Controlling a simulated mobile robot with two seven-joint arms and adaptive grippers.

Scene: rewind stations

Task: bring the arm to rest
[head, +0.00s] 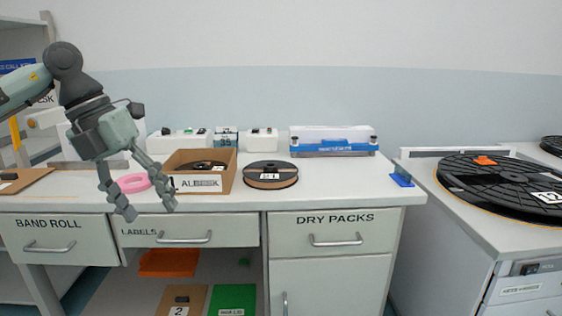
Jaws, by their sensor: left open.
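My left gripper (150,207) hangs from the left arm at the left of the head view. Its fingers point down and are spread apart, with nothing between them. It is in front of the table's front edge, near the label drawer and left of the cardboard box. My right gripper is not in view.
A white table (340,190) bears a pink ring (133,183), a cardboard box (221,182), a black reel (270,175) and a blue-and-clear device (333,142). A large black reel (485,190) lies on the right cabinet. The table's right front is bare.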

